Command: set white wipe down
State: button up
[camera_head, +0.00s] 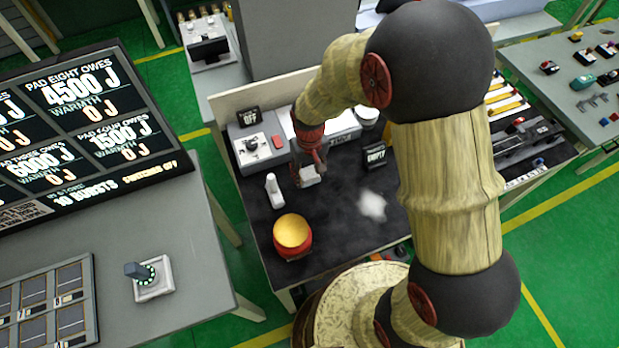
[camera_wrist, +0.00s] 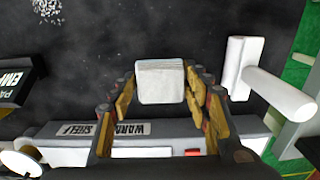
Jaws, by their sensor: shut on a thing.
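The white wipe (camera_head: 310,175) is a small pale block held in my gripper (camera_head: 308,165) over the dark table top (camera_head: 335,215). In the wrist view the wipe (camera_wrist: 160,82) sits between the fingers of my gripper (camera_wrist: 158,95), which are shut on its sides. I cannot tell whether its underside touches the table.
A white T-shaped piece (camera_head: 273,189) stands left of the wipe, with a red pot with a yellow top (camera_head: 292,234) nearer. A pale powdery patch (camera_head: 372,205) lies to the right. An "EMPTY" sign (camera_head: 376,155) and a grey "OFF" unit (camera_head: 255,145) stand behind.

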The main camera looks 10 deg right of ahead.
aim_at(310, 173)
jog(key=shift+s+f, duration=0.1)
jog(key=shift+f, duration=1.2)
jog(key=shift+f, duration=0.1)
jog(key=o, duration=1.1)
notch_tip(310, 173, up, 12)
jog(key=shift+r+p, duration=0.2)
jog(key=shift+p, duration=0.75)
jog(key=s+d+r+m+t, duration=0.1)
jog(key=s+d+r, duration=0.15)
jog(key=r, duration=0.45)
jog(key=s+d+r+t, duration=0.2)
jog(key=s+r, duration=0.1)
jog(key=r, duration=0.3)
jog(key=s+d+r+m+t, duration=0.1)
jog(key=s+d+r+t, duration=0.1)
jog(key=s+d+r, duration=0.3)
jog(key=s+r, duration=0.4)
jog(key=s, duration=0.3)
jog(key=shift+t, duration=0.3)
